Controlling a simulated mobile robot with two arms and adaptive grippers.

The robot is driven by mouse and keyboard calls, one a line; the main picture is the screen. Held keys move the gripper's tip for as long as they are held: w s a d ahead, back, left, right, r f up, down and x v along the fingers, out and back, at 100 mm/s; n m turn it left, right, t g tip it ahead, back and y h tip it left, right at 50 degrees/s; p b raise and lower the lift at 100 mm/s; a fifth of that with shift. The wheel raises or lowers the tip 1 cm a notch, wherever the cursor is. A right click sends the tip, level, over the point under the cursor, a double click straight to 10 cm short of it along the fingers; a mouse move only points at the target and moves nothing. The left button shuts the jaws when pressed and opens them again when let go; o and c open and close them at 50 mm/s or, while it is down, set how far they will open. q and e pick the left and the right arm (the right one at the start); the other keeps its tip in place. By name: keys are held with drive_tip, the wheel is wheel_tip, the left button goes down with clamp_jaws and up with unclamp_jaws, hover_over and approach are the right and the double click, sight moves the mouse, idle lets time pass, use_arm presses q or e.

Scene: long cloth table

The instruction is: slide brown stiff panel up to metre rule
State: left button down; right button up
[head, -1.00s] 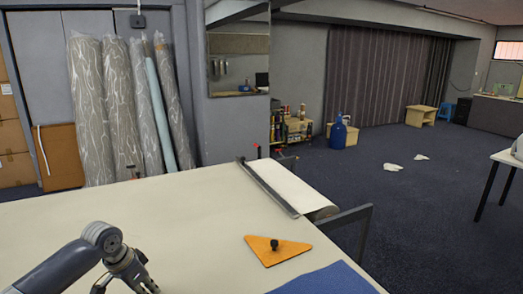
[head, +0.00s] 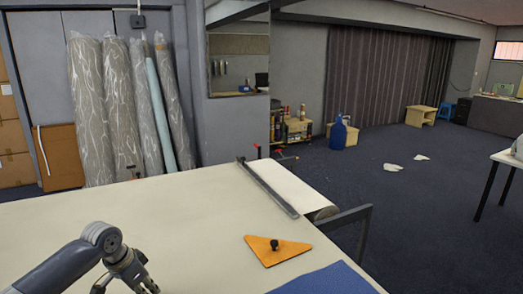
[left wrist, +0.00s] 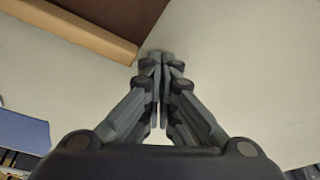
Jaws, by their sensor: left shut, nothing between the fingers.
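My left gripper (head: 128,283) is low at the left of the head view, over the pale table. In the left wrist view its fingers (left wrist: 161,58) are together with nothing between them. A dark brown flat surface (left wrist: 105,12), which looks like the brown panel, lies at the top left of the wrist view. A tan bar-like strip (left wrist: 70,30) runs along its near side, its end close to my fingertips. I cannot tell whether the strip is the panel's edge or a separate piece, or whether the fingers touch it. I cannot identify the metre rule for certain. My right gripper is not in view.
An orange triangle with a black knob (head: 275,250) lies on the cloth table (head: 180,225). A blue sheet (head: 325,281) is at the near right. A grey straight bar (head: 267,187) lies by a white roll at the table's far right edge. The table's middle is clear.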

use_arm(q)
drive_tip(key=shift+f, duration=0.4)
idle(0.3)
drive_tip(key=shift+r+p, duration=0.2)
drive_tip(key=shift+p, duration=0.5)
drive_tip(key=shift+s+d+f+p, duration=0.1)
drive_tip(key=shift+s+d+p, duration=0.2)
drive_tip(key=shift+s+p, duration=0.35)
drive_tip(key=shift+s+d+p, duration=0.3)
drive_tip(key=shift+s+p, duration=0.2)
drive_tip(key=shift+p, duration=0.1)
idle(0.3)
drive_tip(key=shift+w+a+r+p, duration=0.15)
drive_tip(key=shift+w+r+p, duration=0.15)
drive_tip(key=shift+r+p, duration=0.75)
drive_tip(key=shift+w+a+r+p, duration=0.2)
drive_tip(key=shift+w+r+p, duration=0.15)
drive_tip(key=shift+r+p, duration=0.65)
drive_tip(key=shift+w+a+r+p, duration=0.15)
drive_tip(key=shift+w+r+p, duration=0.15)
drive_tip(key=shift+r+p, duration=0.75)
drive_tip(key=shift+f, duration=0.1)
